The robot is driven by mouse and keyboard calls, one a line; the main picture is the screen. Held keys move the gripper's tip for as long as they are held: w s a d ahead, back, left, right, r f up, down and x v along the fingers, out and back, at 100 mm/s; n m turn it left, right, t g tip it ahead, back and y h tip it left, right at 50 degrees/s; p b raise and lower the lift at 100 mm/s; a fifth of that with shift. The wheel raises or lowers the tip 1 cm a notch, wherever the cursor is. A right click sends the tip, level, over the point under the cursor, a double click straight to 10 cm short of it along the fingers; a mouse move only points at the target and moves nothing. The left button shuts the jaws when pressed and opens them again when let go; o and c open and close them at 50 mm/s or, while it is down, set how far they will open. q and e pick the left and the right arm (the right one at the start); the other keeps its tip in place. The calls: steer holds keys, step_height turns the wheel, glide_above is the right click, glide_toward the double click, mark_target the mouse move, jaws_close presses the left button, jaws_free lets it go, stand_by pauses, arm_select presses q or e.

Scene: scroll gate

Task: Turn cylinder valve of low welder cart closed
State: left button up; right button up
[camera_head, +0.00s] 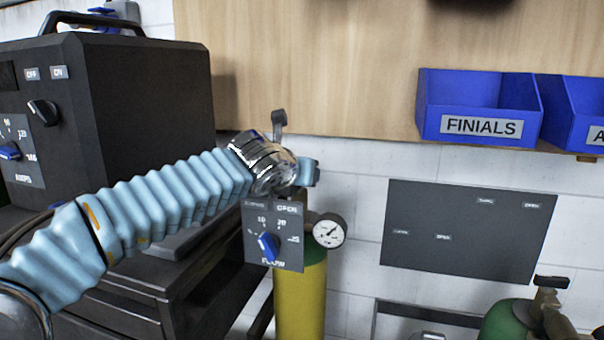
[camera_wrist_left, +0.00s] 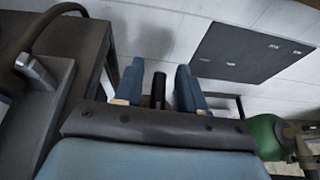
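A yellow cylinder (camera_head: 300,300) with a green top stands beside the dark welder cart (camera_head: 125,292). A small panel (camera_head: 288,258) in front of it carries a blue knob (camera_head: 268,246) and an OPEN label; a round gauge (camera_head: 330,230) is at its right. My left gripper (camera_head: 308,172) is just above the panel and hides the cylinder's valve area. In the left wrist view, its two blue fingers (camera_wrist_left: 160,88) are apart. A dark upright post (camera_wrist_left: 158,90) shows between them, with gaps on both sides; I cannot tell whether it is the valve. My right gripper is out of view.
A black welder (camera_head: 130,100) sits at the left. Blue bins (camera_head: 478,125) hang on the wooden board at upper right. A grey labelled panel (camera_head: 460,230) is on the white wall. A green cylinder (camera_head: 505,322) stands at lower right.

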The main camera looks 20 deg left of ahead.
arm_select(q)
steer(key=v, duration=1.3)
steer(key=shift+s+r, duration=0.1)
steer(key=shift+s, duration=0.3)
steer(key=shift+o, duration=0.2)
